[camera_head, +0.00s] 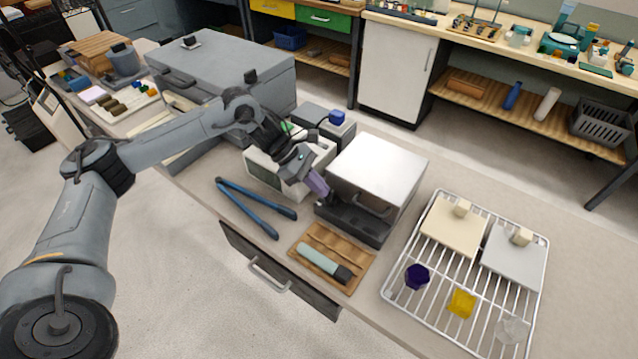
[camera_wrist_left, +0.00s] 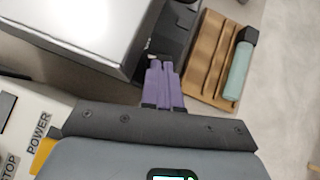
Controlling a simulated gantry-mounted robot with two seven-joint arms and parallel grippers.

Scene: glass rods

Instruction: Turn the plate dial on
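I cannot clearly make out a dial in either view. A grey box-like device (camera_head: 312,114) with a blue piece (camera_head: 337,118) on top stands behind my left gripper. A cream device (camera_head: 263,177) with a screen stands beside the gripper; its POWER and STOP lettering (camera_wrist_left: 38,125) shows in the left wrist view. My left gripper (camera_head: 320,188) has purple fingertips, which show close together in the left wrist view (camera_wrist_left: 161,84). It looks shut and empty, in front of the silver-topped box (camera_head: 378,168) and above its dark lower front (camera_head: 352,220). My right gripper is not in view.
Blue-handled tongs (camera_head: 250,200) and a wooden tray (camera_head: 336,245) with a pale green tool (camera_head: 323,262) lie near the bench edge. A wire rack (camera_head: 437,318) with plates and coloured pieces stands at right. A large grey case (camera_head: 225,66) stands behind my left arm.

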